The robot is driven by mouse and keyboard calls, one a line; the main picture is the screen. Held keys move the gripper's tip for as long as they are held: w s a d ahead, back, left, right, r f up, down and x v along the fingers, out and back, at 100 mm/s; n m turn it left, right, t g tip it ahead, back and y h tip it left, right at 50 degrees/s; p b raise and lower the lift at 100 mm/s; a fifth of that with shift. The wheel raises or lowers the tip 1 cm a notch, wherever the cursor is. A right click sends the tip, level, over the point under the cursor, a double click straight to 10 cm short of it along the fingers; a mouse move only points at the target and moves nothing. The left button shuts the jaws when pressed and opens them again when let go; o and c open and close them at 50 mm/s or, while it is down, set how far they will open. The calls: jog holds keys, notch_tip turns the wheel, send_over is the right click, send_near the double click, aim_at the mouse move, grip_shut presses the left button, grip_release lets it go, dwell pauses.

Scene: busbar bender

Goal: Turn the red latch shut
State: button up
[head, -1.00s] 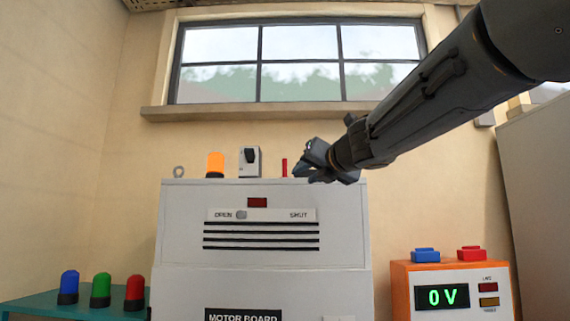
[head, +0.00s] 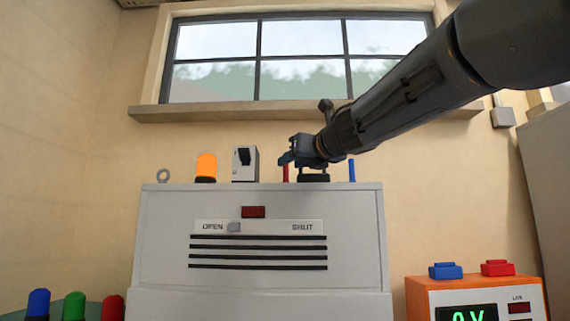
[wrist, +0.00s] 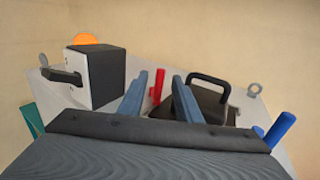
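The red latch (head: 285,173) stands upright on top of the white motor-board cabinet (head: 160,235). In the wrist view the red latch (wrist: 158,86) shows between my two blue-grey fingers, with a gap on each side. My gripper (wrist: 160,79) is open with nothing held. In the head view my gripper (head: 287,158) is over the cabinet top, right by the latch's upper end; I cannot tell whether it touches. On the cabinet front, a grey marker (head: 234,227) sits near OPEN on the OPEN/SHUT plate (head: 270,227).
A black block with a handle (wrist: 207,92) is close right of the latch. A blue post (head: 351,170) stands farther right. A switch box (head: 245,164), an orange lamp (head: 206,167) and a ring (head: 163,175) are to the left. An orange meter box (head: 420,292) is lower right.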

jog(key=shift+p+x, duration=0.55)
jog(key=shift+x, duration=1.75)
jog(key=shift+d, duration=0.1)
grip_shut()
